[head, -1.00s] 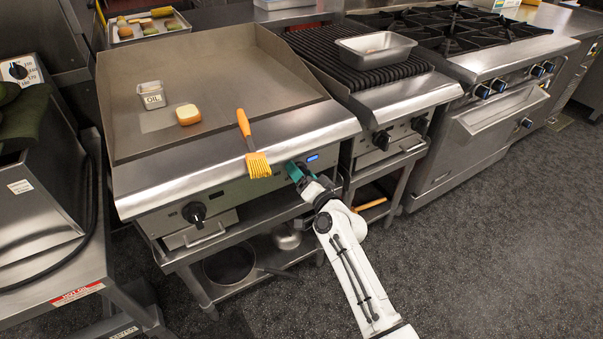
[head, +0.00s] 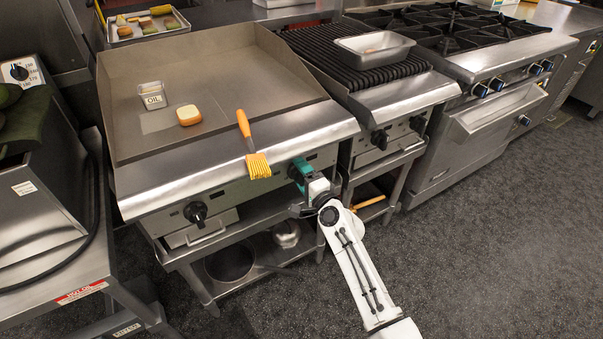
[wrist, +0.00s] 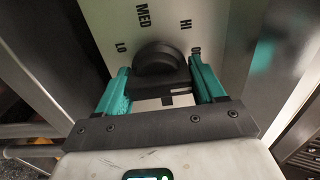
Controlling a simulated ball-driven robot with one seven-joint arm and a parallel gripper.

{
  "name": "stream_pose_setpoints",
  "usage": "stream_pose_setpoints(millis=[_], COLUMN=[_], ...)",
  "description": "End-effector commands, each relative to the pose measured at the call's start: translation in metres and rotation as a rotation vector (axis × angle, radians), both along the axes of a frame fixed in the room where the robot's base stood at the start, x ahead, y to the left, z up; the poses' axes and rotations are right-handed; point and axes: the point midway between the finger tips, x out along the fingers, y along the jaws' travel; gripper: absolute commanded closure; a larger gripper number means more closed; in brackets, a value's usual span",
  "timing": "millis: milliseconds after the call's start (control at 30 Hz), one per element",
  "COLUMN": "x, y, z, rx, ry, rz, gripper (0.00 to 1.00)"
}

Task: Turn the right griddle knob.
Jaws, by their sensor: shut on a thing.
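The right griddle knob (wrist: 160,65) is black and sits between the two teal fingers of my gripper (wrist: 158,72) in the wrist view. The panel around it carries the marks LO, MED and HI. My gripper is shut on the knob. The left griddle knob (head: 196,212) is black and stands free on the same panel.
An orange brush (head: 257,163) hangs over the griddle's front edge, just left of my gripper. An oil container (head: 152,96) and a bun (head: 189,115) lie on the griddle. A grill (head: 360,72) with a metal pan (head: 376,48) stands to the right. The floor in front is free.

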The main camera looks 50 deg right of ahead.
Motion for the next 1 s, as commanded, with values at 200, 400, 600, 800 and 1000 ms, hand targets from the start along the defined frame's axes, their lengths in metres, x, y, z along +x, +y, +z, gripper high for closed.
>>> stream_pose_setpoints(millis=[200,400,600,800,1000], x=[-0.0009,-0.0010,-0.0012,-0.0007,-0.0004], y=[-0.0007,-0.0007,-0.0008,-0.0006,-0.0002], z=[-0.0018,-0.0021,-0.0022,-0.0015,-0.0009], rx=[0.034,0.038,0.038,0.037,0.037], ry=[-0.007,-0.008,-0.008,-0.009,-0.010], rz=[-0.001,-0.001,-0.002,-0.001,-0.001], gripper=[0.62,0.62,0.62,0.12,0.11])
